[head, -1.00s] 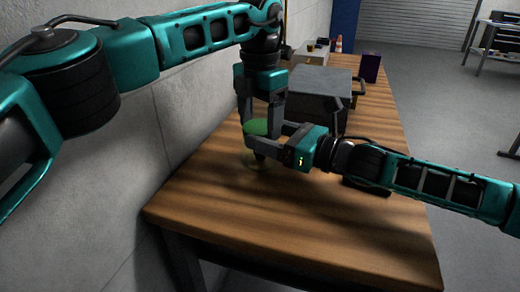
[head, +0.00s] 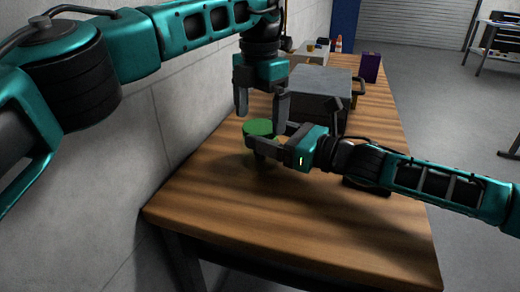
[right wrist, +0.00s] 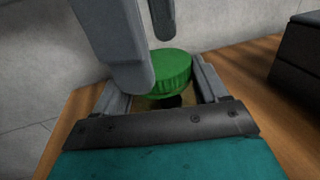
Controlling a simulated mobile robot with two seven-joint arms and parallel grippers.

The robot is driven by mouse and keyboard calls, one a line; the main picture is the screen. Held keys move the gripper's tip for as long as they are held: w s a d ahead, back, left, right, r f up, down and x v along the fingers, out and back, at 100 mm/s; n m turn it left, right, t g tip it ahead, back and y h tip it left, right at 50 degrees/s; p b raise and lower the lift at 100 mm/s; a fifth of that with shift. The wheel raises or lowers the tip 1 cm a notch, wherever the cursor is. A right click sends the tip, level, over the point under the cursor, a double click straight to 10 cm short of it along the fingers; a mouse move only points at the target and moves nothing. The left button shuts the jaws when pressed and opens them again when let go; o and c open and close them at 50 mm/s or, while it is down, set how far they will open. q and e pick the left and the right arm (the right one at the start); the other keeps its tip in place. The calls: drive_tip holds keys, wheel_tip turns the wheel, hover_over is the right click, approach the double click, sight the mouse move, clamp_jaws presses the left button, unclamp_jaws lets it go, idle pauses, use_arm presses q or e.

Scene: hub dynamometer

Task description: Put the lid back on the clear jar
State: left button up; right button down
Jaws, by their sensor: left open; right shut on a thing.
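The green lid (head: 262,128) sits on top of the clear jar, and also shows in the right wrist view (right wrist: 170,72). The jar (right wrist: 152,102) is faint and yellowish below the lid, mostly hidden by my right gripper. My right gripper (head: 270,143) is shut on the jar from the side, its fingers either side of it just under the lid. My left gripper (head: 259,112) points down above the lid, open and empty. Its fingers also show in front of and behind the lid in the right wrist view. I cannot tell how firmly the lid is seated.
A large grey box with handles (head: 318,97) stands on the wooden table (head: 300,225) just behind the jar. A purple box (head: 370,68) and a pale box (head: 311,52) stand farther back. The wall (head: 165,130) is close on the left. The table front is clear.

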use_arm(q)
drive_tip(key=shift+r, duration=1.4)
drive_tip(key=shift+c, duration=0.3)
drive_tip(key=shift+d+r+n, duration=0.1)
drive_tip(key=shift+r+n, duration=0.7)
drive_tip(key=shift+n, duration=0.3)
drive_tip(key=r+n, duration=0.2)
drive_tip(key=n, duration=0.1)
drive_tip(key=shift+f, duration=0.1)
drive_tip(key=shift+f, duration=3.95)
drive_tip(key=shift+c, duration=0.2)
